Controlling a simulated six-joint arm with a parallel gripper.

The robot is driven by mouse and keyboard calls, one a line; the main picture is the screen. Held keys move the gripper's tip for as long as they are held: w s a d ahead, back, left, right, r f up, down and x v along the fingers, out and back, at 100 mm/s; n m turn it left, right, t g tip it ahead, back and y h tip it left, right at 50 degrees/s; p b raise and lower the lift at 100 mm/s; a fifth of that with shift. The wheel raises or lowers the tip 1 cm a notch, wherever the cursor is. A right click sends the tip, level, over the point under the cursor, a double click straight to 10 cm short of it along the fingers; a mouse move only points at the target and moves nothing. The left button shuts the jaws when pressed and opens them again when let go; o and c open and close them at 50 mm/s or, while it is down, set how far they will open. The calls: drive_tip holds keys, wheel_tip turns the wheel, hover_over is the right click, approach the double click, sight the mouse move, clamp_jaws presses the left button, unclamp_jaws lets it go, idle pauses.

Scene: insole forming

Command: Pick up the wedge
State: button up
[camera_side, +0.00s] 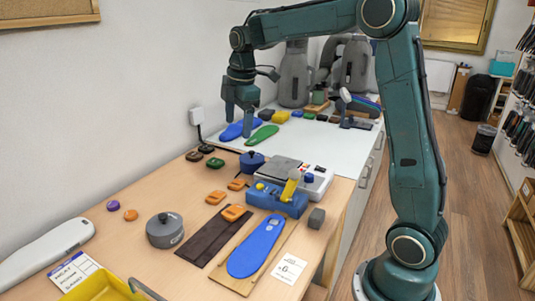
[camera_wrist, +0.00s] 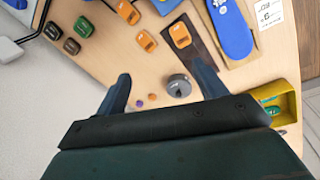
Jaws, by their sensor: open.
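No piece is marked as the wedge, and I cannot tell which one it is. Small orange blocks (camera_side: 215,197) lie on the wooden table left of the blue press, one of them (camera_side: 233,213) on a dark strip; they also show at the top of the wrist view (camera_wrist: 146,41). Small brown (camera_side: 195,156), green (camera_side: 215,162) and black (camera_side: 206,148) blocks lie farther back. A grey block (camera_side: 316,218) sits at the right edge. My gripper (camera_side: 238,133) points down, high at the back in the side view. Its fingers (camera_wrist: 165,85) are apart with nothing held between them.
A grey lidded pot (camera_side: 165,230), a blue insole (camera_side: 256,247) on a board, a yellow tray (camera_side: 100,287) and a blue press (camera_side: 277,198) occupy the wooden table. Purple (camera_side: 113,206) and orange (camera_side: 131,215) discs lie left. Blue and green insoles lie on the white bench behind.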

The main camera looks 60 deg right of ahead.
drive_tip(key=w+d+f+n+g, duration=0.1)
drive_tip(key=w+d+f+n, duration=0.2)
drive_tip(key=w+d+f, duration=0.25)
drive_tip(key=n, duration=0.3)
hover_over(237, 183)
wheel_tip(237, 183, down, 7)
drive_tip(key=shift+d+r+g, duration=0.1)
drive_tip(key=shift+r+g, duration=0.1)
drive_tip(key=shift+g, duration=0.2)
drive_tip(key=shift+f, duration=0.1)
drive_tip(key=shift+f, duration=4.25)
drive_tip(key=shift+f, duration=0.1)
drive_tip(key=shift+f, duration=2.5)
